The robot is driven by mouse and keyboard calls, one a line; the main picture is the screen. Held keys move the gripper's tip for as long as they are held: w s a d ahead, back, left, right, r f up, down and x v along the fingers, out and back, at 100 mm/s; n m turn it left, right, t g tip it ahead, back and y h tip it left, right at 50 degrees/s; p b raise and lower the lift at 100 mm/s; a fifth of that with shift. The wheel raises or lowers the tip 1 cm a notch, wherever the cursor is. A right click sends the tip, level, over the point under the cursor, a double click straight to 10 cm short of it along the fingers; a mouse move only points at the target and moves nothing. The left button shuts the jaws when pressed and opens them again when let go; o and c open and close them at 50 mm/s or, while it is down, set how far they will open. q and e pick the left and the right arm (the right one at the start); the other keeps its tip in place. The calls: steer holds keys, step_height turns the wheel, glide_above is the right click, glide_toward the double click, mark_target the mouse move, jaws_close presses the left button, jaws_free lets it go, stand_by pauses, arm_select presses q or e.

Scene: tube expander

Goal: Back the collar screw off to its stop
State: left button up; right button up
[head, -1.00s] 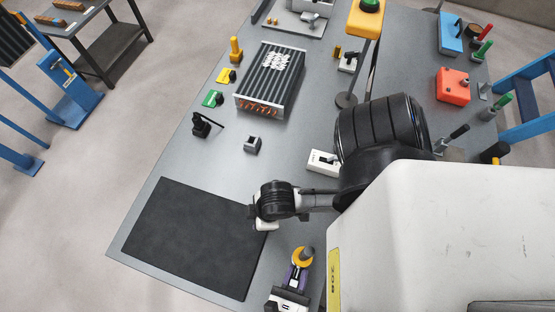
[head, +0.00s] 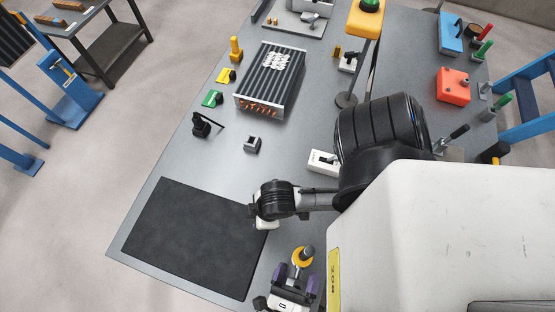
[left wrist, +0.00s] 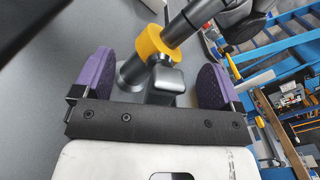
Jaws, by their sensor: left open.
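A yellow collar (head: 302,257) sits around a grey shaft near the table's front edge, at the bottom of the head view. In the left wrist view the yellow collar (left wrist: 155,45) is ahead of the fingers, with a dark grey rod (left wrist: 192,22) at its upper right. A grey block (left wrist: 165,85) lies below the collar, between the fingers. My left gripper (head: 296,278) is open, its purple fingers apart on either side and just short of the collar. In the left wrist view both purple pads show clear gaps to the grey block. My right gripper does not show.
A black mat (head: 195,238) covers the table left of the collar. A ribbed unit (head: 271,80), a small grey block (head: 252,144), a white switch box (head: 323,162) and a red box (head: 453,86) stand farther back. My large arm links cover the right side.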

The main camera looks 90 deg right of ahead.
arm_select(q)
steer(key=shift+o, duration=0.8)
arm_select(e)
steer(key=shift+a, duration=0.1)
arm_select(q)
steer(key=shift+v, duration=3.5)
